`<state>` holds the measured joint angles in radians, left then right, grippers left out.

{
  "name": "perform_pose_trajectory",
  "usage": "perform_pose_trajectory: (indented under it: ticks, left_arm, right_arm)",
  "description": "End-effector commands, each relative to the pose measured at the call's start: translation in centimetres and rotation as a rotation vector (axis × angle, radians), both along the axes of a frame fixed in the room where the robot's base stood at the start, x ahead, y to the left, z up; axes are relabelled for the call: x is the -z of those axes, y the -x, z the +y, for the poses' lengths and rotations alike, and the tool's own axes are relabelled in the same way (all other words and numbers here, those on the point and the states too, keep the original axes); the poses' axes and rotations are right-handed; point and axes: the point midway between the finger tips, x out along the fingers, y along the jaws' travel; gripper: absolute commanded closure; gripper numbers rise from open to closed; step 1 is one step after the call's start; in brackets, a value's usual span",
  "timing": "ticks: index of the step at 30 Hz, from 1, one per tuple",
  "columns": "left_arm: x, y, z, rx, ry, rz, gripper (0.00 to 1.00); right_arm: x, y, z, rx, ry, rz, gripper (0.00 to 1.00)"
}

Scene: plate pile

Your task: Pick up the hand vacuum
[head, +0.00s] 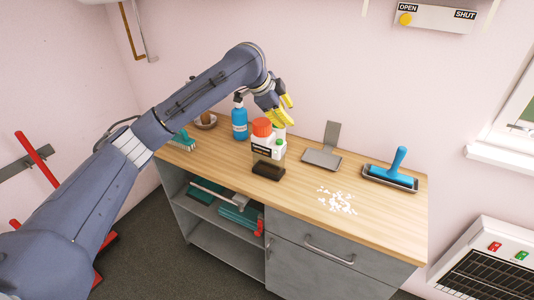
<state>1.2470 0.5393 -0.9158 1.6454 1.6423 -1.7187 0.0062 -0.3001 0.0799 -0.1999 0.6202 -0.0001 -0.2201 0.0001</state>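I cannot pick out a hand vacuum for certain. A blue roller-like thing with an upright handle (392,172) sits in a dark shallow tray (411,186) at the right of the counter. My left gripper (284,110) has yellow fingers that look apart. It is above the back middle of the counter, over or near a white container with an orange cap (262,128), and partly hides what is behind it. I see nothing held in it. My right gripper is not in view.
The wooden counter (300,194) also bears a blue spray bottle (239,123), a teal brush (183,141), a bowl (206,122), a dark block (268,170), a grey dustpan (322,158) and white scraps (337,201). Its right front is clear. Teal things (241,213) lie on the shelf below.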

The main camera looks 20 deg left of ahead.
Motion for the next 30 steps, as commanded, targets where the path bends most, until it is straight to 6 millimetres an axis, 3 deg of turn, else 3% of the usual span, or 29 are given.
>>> perform_pose_trajectory:
  ticks: [1,10,18,20,25,30]
  left_arm:
    - [0.0,0.0,0.0,0.000,0.000,0.000,0.54]
    - [0.0,0.0,0.0,0.000,0.000,0.000,0.19]
    - [-0.3,-0.1,0.0,0.000,0.000,-0.005,0.18]
    - [-1.2,-0.2,-0.1,0.001,0.001,-0.017,0.18]
    - [-5.6,-1.0,-1.9,0.021,-0.022,-0.071,0.18]
    - [-8.2,-2.1,-3.0,0.051,-0.127,0.007,0.18]
  right_arm:
    - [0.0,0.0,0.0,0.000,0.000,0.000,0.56]
    - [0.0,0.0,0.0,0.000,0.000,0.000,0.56]
    - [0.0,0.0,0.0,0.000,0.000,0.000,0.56]
    - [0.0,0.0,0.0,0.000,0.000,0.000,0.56]
    - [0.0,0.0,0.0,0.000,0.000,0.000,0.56]
    - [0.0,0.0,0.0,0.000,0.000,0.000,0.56]
